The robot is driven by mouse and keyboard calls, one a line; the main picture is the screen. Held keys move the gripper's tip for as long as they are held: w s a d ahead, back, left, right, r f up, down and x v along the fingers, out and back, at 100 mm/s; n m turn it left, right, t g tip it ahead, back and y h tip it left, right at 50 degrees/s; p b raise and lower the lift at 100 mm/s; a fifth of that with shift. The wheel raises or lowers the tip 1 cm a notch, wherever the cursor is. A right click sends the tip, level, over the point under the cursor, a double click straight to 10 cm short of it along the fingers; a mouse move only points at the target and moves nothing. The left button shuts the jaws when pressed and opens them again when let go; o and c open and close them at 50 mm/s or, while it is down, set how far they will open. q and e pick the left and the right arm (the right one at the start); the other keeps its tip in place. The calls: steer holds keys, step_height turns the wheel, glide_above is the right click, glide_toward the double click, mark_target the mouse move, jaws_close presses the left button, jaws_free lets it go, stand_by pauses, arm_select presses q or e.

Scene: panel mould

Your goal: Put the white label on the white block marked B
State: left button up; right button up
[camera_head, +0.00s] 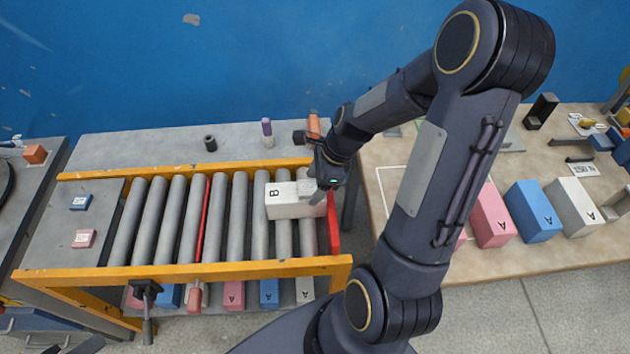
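The white block marked B (286,203) lies on the right end of the roller conveyor, its letter facing left. My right gripper (318,186) is over the block's right end, pointing down. A small pale grey-white piece (310,190) shows at its fingertips, against the block. I cannot tell whether this is the white label, or whether the fingers are shut on it. A blue label piece (80,202) and a pink one (85,239) lie on the grey plate at the conveyor's left end. Dark shapes at the lower left edge may be my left gripper; they are cut off.
Yellow rails (190,270) edge the conveyor, with a red stop (333,228) at its right end. Pink (490,218), blue (532,213) and white (574,208) blocks marked A stand on the right table. A purple-capped bottle (267,132) stands behind the conveyor. The middle rollers are clear.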

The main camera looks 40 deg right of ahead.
steer(key=shift+r, duration=0.1)
steer(key=shift+r, duration=0.3)
steer(key=v, duration=1.1)
steer(key=s+a+r+n+t, duration=0.1)
steer(key=s+a+r+n, duration=0.2)
steer(key=s+a+n, duration=0.3)
steer(key=s+a+r+n+t, duration=0.2)
steer(key=s+a+n, duration=0.4)
steer(key=n, duration=1)
steer(key=shift+a+r+n+p, duration=0.3)
steer(key=shift+r+n+p, duration=0.1)
steer(key=shift+p, duration=0.05)
